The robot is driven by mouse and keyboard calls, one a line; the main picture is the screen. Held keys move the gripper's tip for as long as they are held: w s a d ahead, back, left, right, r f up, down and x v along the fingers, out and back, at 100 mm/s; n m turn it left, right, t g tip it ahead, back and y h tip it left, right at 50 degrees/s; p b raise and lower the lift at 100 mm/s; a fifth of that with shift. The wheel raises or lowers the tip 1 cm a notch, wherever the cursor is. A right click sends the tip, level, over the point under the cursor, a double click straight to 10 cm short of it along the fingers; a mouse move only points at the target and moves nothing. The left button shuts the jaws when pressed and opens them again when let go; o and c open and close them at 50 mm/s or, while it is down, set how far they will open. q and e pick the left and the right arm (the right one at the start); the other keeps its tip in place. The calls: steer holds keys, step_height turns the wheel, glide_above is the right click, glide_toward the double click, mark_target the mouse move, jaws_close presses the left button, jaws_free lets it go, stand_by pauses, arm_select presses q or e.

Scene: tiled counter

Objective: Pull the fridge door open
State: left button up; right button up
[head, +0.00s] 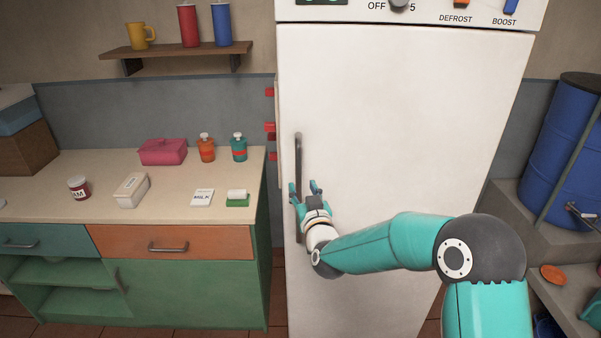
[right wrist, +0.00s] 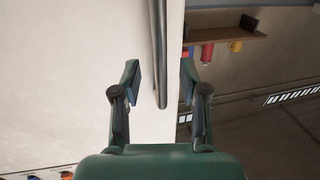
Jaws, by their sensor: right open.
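The white fridge door (head: 400,120) fills the middle of the head view and looks closed or nearly so. Its dark grey upright handle (head: 298,160) is near the door's left edge. My right gripper (head: 304,188) is at the lower part of the handle, its fingers open. In the right wrist view, the handle (right wrist: 159,55) runs down between the two spread fingers of my right gripper (right wrist: 159,80), with a gap on each side. I cannot tell how deep it sits between them. My left gripper is not in view.
Left of the fridge is a counter (head: 60,205) with a pink box (head: 162,151), two bottles and several small items. A shelf (head: 175,54) with a mug and two canisters hangs above. A blue barrel (head: 565,140) stands at right on a ledge.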

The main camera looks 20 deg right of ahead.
mark_target(299, 180)
steer(key=w, duration=0.2)
steer(key=w+p, duration=0.1)
steer(key=w, duration=0.2)
steer(key=shift+w+d, duration=0.2)
steer(key=shift+w, duration=0.1)
jaws_close()
